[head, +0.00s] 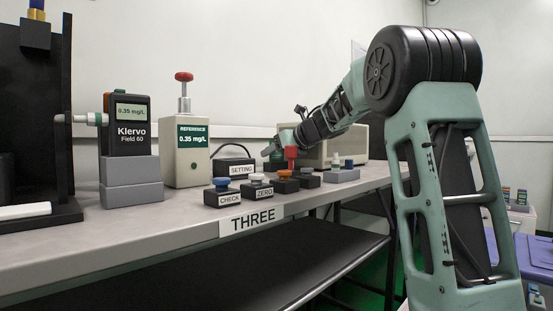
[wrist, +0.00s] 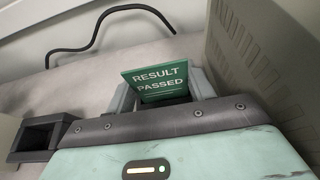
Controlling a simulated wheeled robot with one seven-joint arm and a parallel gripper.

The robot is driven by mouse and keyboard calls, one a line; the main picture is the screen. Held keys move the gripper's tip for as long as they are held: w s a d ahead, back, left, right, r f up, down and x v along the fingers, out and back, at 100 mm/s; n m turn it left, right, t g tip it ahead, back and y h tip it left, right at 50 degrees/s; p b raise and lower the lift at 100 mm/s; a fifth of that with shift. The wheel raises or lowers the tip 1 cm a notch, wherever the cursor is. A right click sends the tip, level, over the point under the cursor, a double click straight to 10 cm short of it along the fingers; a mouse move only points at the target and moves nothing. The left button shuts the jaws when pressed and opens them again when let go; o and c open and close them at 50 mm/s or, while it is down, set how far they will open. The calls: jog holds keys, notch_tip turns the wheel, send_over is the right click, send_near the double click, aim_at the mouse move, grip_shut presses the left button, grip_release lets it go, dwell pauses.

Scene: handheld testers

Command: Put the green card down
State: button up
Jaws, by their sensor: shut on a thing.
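The green card (wrist: 158,82) reads "RESULT PASSED" and shows upright in the wrist view. My gripper (wrist: 163,95) is shut on it, with the fingers at its lower part. The card's lower edge is hidden by my gripper's body. In the head view my gripper (head: 275,149) is over the far part of the grey bench (head: 120,236), behind the row of button boxes. The card cannot be clearly made out there. Whether the card touches the bench is not clear.
A beige vented case (wrist: 265,60) stands close on the right. A dark open holder (wrist: 38,138) is at left, and a black cable (wrist: 100,22) lies behind. The Klervo tester (head: 131,135), reference unit (head: 187,150) and CHECK button box (head: 222,197) stand on the bench.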

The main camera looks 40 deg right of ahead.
jog(key=o, duration=1)
jog(key=shift+r, duration=0.15)
jog(key=shift+s+r+p, duration=0.25)
jog(key=shift+s+p, duration=0.05)
jog(key=p+v, duration=0.3)
jog(key=v, duration=0.8)
jog(key=shift+s+p, duration=0.15)
jog(key=shift+p, duration=0.2)
